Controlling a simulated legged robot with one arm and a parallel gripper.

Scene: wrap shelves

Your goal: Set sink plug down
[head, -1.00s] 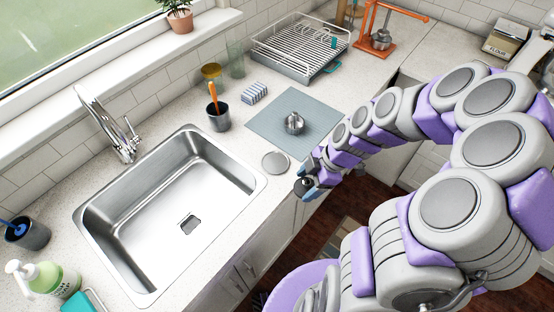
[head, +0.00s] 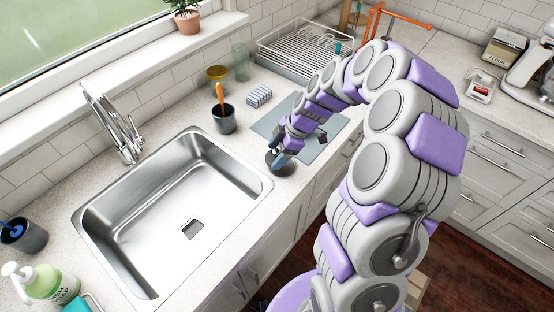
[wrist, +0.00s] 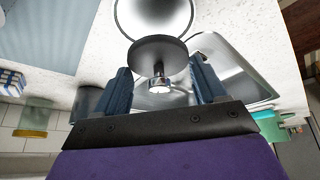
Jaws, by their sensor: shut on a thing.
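The sink plug is a dark round disc with a chrome knob; the wrist view shows its disc (wrist: 158,52) and knob between my gripper's blue fingers (wrist: 163,86). My gripper (head: 277,153) is shut on the plug. In the head view the plug (head: 284,168) is at the counter strip right of the sink (head: 195,215), near the front edge.
A blue-grey mat (head: 268,125) lies behind my gripper, partly covered by my arm. A dark cup with an orange-handled brush (head: 223,118), a striped sponge (head: 259,96) and a dish rack (head: 305,50) stand farther back. The faucet (head: 122,130) rises behind the sink.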

